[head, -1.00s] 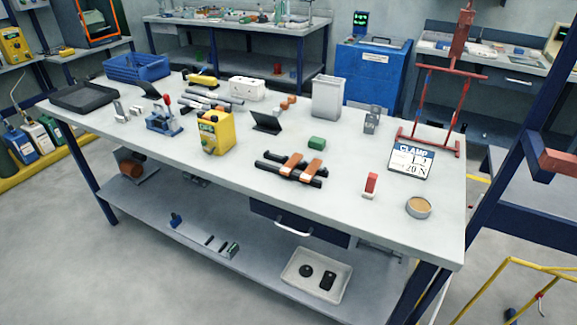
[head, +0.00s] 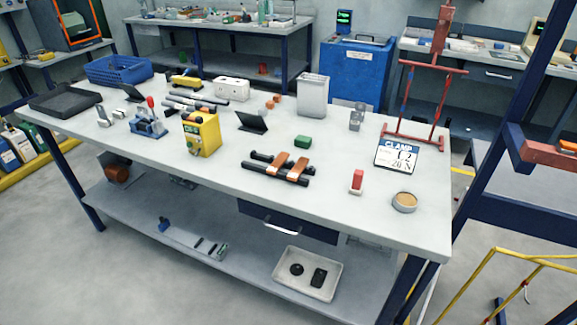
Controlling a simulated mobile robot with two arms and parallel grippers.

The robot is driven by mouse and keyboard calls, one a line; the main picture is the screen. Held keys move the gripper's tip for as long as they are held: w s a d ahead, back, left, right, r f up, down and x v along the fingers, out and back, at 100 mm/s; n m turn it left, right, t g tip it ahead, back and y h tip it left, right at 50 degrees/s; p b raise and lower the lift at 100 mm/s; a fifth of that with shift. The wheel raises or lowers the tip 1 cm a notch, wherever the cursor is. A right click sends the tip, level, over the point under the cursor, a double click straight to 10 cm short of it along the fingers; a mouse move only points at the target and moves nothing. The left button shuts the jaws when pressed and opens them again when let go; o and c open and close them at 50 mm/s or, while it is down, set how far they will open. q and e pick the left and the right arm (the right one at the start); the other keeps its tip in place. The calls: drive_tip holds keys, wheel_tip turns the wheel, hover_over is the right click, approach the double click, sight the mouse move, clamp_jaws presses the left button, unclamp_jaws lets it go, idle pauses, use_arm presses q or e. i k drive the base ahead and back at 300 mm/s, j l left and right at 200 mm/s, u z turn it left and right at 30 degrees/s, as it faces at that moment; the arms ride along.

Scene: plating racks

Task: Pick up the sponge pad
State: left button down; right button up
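No thing is plainly marked as the sponge pad. A small green block (head: 303,142) lies near the middle of the workbench (head: 330,215). A round tan pad sits in a shallow grey dish (head: 404,203) near the bench's right front corner. A small red and white block (head: 356,182) stands to the left of the dish. I cannot tell for certain which of these is the sponge pad. Neither of my grippers is in view.
Dark bars with orange-brown blocks (head: 292,166), a yellow canister (head: 200,133), a "CLAMP" sign (head: 397,155) and a red stand (head: 438,75) are on the bench. A white tray (head: 278,280) is on the lower shelf. Grey floor lies open in front; a yellow rail (head: 470,287) is at right.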

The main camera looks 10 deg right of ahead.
sight(356, 189)
drive_tip(key=i+j+z, duration=0.1)
drive_tip(key=z, duration=0.8)
